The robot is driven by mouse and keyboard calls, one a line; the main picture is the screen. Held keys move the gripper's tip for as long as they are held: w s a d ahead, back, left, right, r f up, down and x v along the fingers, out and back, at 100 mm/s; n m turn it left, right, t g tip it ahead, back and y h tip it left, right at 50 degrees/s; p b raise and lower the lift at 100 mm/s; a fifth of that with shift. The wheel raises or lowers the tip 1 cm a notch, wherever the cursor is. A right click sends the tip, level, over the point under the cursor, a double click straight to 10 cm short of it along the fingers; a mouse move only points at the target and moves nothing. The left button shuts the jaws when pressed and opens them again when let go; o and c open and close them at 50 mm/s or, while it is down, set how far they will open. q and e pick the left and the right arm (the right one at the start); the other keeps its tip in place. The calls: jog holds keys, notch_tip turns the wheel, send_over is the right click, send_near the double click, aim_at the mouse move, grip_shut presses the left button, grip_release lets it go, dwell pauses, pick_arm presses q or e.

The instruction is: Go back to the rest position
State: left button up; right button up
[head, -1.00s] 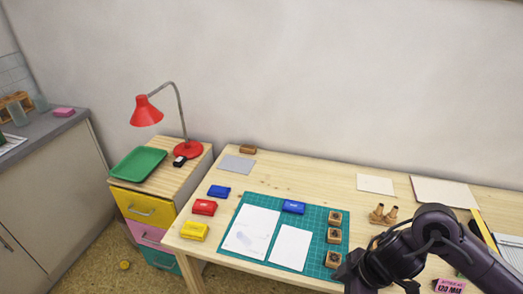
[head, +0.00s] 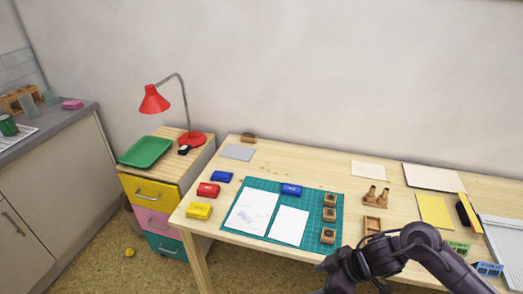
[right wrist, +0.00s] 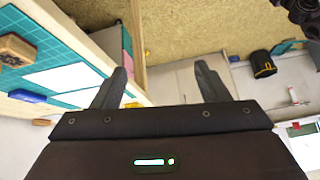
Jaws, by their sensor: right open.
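My right gripper shows in the right wrist view (right wrist: 162,82). Its two dark fingers stand well apart with nothing between them. In the head view my right arm comes in from the lower right and its hand end is low, over the table's front edge; the fingertips are not clear there. My left gripper is not in view. The wooden table (head: 300,165) bears a green cutting mat (head: 262,187) with two white sheets (head: 289,226). The left sheet (head: 262,200) has faint bluish marks.
Three wooden blocks (head: 329,215) line the mat's right side. A wooden holder (head: 376,197) stands right. A drawer cabinet (head: 155,194) with a red lamp (head: 155,102) is left.

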jog(key=w+f+m+t, duration=0.1)
jog(key=w+f+m, duration=0.1)
jog(key=f, duration=0.5)
jog(key=w+f+m+t, duration=0.1)
jog(key=w+f+m, duration=0.15)
jog(key=f, duration=0.35)
jog(key=s+d+f+m+h, duration=0.1)
jog(key=s+d+f+m, duration=0.2)
jog(key=f, duration=0.5)
jog(key=s+d+f+m+h, duration=0.1)
jog(key=s+d+f, duration=0.3)
jog(key=f, duration=0.5)
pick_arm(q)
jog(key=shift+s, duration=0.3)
pick_arm(e)
jog(key=s+f+g+h, duration=0.1)
jog(key=s+f, duration=0.4)
jog(key=s, duration=0.5)
jog(key=s+d+f+m+g+h, duration=0.1)
jog(key=s+f, duration=0.3)
jog(key=s, duration=0.7)
jog(key=s+d+f+m+g+h, duration=0.1)
jog(key=s+f, duration=0.4)
jog(key=s, duration=0.5)
jog(key=shift+s+f+h, duration=0.2)
jog(key=shift+f+h, duration=0.1)
jog(key=shift+h, duration=0.4)
